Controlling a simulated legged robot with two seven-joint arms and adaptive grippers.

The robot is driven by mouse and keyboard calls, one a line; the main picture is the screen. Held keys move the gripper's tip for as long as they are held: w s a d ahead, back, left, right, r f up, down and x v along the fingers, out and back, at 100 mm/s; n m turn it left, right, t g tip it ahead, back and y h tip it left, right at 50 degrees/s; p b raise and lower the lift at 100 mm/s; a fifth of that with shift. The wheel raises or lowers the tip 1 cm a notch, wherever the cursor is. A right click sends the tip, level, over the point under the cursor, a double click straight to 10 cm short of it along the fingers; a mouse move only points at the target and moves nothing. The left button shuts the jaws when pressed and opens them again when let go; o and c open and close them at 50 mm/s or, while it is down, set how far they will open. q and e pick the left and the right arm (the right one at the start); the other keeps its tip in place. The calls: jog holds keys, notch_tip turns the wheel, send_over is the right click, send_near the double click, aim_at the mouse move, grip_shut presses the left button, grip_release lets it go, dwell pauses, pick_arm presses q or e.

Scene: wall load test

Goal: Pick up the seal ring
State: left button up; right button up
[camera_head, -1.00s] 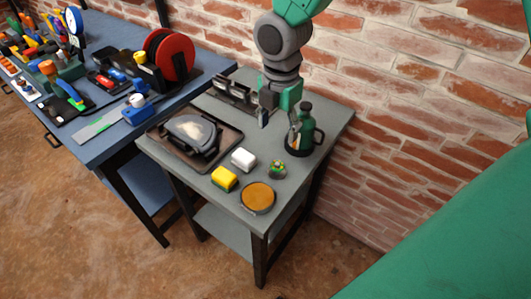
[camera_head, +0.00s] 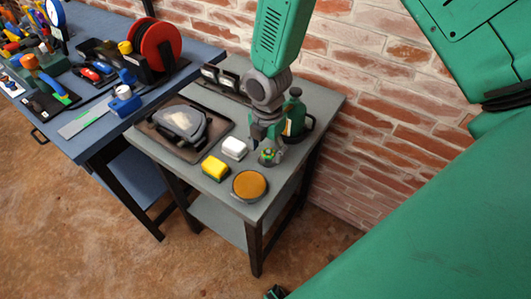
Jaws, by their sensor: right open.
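My right gripper (camera_head: 266,141) hangs from the top over the small grey table (camera_head: 287,172). It is open, its fingers pointing down at a small round clear item with green and yellow bits (camera_head: 269,157). This item may hold the seal ring, but it is too small to tell. The fingers partly cover it, and I cannot tell whether they touch it. I see no other clear ring on the table.
A dark tray (camera_head: 208,151) lies left. A cluttered blue bench (camera_head: 108,142) and a brick wall (camera_head: 370,110) border the table.

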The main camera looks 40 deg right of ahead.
jog(key=shift+d+f, duration=0.2)
jog(key=shift+d, duration=0.35)
jog(key=c, duration=0.5)
jog(key=shift+a, duration=0.15)
jog(key=c, duration=0.3)
jog(key=shift+o, duration=0.2)
jog(key=shift+a, duration=0.35)
jog(key=shift+c, duration=0.2)
jog(key=shift+d, duration=0.15)
notch_tip(320, 180, up, 10)
jog(key=shift+p, duration=0.4)
